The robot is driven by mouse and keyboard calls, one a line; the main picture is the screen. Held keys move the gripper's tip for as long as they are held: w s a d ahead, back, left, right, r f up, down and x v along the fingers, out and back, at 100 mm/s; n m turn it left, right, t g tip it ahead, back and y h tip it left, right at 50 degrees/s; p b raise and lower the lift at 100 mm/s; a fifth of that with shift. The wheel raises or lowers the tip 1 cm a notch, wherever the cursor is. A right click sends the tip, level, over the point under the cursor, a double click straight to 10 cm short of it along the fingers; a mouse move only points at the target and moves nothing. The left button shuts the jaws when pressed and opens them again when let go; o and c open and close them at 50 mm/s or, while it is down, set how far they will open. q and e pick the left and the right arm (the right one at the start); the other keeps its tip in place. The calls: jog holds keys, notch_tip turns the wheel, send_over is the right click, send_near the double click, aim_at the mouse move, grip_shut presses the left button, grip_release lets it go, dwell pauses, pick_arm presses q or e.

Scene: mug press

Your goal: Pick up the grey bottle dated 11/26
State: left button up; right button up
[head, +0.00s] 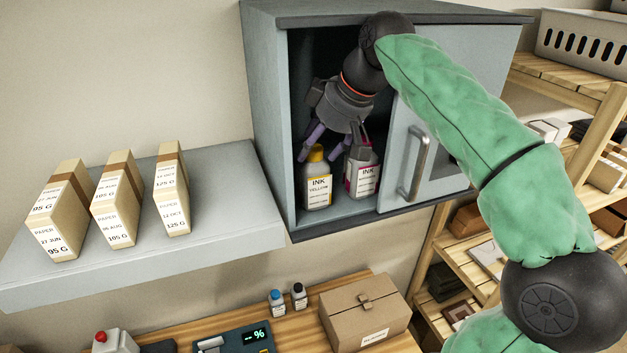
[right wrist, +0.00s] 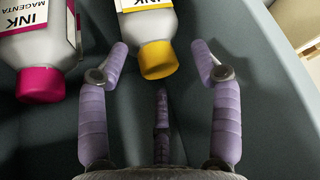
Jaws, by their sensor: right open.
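Two pale grey ink bottles stand in the open cabinet. The yellow-capped bottle (head: 317,188) is labelled INK YELLOW and the magenta one (head: 361,181) stands to its right. No 11/26 date can be read on either. My right gripper (head: 332,150) reaches into the cabinet from above, open and empty. In the right wrist view, the yellow cap (right wrist: 158,61) lies between the spread purple fingertips (right wrist: 161,52), with gaps at both sides. The magenta-capped bottle (right wrist: 40,58) is left of the fingers there. My left gripper is out of view.
The cabinet door (head: 420,150) with its handle is beside my right arm. Paper boxes stand on the left shelf (head: 235,235).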

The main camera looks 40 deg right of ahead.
jog(key=shift+w+f, duration=0.2)
jog(key=shift+f, duration=0.15)
jog(key=shift+c, duration=0.2)
jog(key=shift+s, duration=0.1)
grip_shut()
jog(key=shift+r, duration=0.1)
